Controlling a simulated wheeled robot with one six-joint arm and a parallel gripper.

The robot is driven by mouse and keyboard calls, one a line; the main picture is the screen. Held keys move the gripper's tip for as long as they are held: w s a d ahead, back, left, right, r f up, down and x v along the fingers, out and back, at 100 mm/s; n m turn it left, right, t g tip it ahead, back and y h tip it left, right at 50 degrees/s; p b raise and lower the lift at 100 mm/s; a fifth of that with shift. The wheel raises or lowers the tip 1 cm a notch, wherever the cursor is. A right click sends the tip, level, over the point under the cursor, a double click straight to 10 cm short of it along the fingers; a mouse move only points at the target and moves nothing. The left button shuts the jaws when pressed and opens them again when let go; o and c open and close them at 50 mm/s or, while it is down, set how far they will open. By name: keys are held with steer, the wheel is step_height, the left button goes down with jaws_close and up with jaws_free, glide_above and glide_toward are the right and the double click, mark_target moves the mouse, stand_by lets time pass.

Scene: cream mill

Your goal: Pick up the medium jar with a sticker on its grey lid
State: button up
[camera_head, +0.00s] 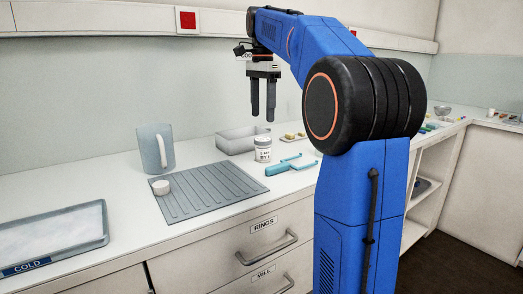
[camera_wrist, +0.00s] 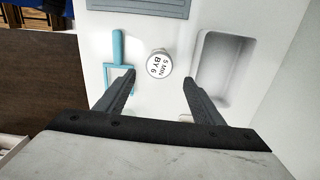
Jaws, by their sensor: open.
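The jar (camera_head: 263,155) stands upright on the white counter, with a pale label on its side. In the wrist view I see it from above as a round lid (camera_wrist: 158,65) with a white sticker reading "5 MIN BY 6". My gripper (camera_head: 263,112) points down above the jar, open and empty, with a clear gap between its fingertips and the lid. In the wrist view the fingers (camera_wrist: 160,80) lie left and right of the jar, which shows slightly beyond the line between the tips.
A teal-handled tool (camera_head: 280,168) lies close beside the jar, and an open grey tray (camera_head: 236,145) stands on its other side. A ribbed grey mat (camera_head: 215,190) holds a small white jar (camera_head: 161,187). A jug (camera_head: 156,148) and a COLD tray (camera_head: 50,266) are farther left.

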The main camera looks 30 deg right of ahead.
mark_target(263, 139)
step_height(263, 139, down, 12)
steer(key=shift+s+r, duration=0.1)
stand_by(0.5)
steer(key=c, duration=1)
